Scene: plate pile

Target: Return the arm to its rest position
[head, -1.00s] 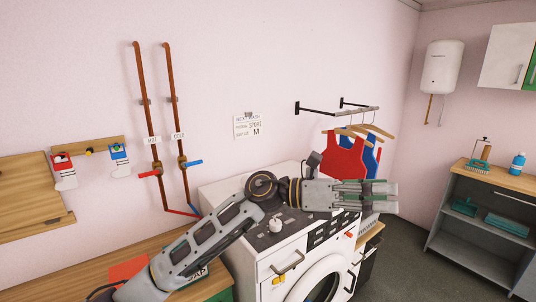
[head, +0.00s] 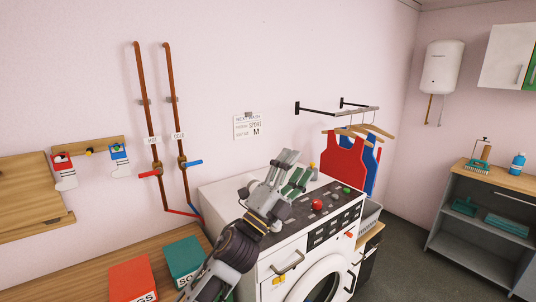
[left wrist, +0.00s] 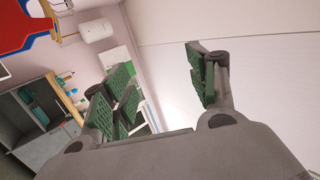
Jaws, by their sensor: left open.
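My left gripper (head: 291,172) is above the top of the white washing machine (head: 275,262), with its fingers pointing up and away towards the wall. In the left wrist view its green-padded fingers (left wrist: 165,90) are spread apart with nothing between them. My left arm comes in from the bottom of the head view and passes in front of the machine's left side. My right gripper is in neither view.
The machine's dark panel carries a red knob (head: 317,205) and a green button (head: 347,190). A red box (head: 132,277) and a green box (head: 184,258) stand on the wooden counter at left. Red and blue tops (head: 343,158) hang from a rail. Copper pipes (head: 147,110) run up the wall.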

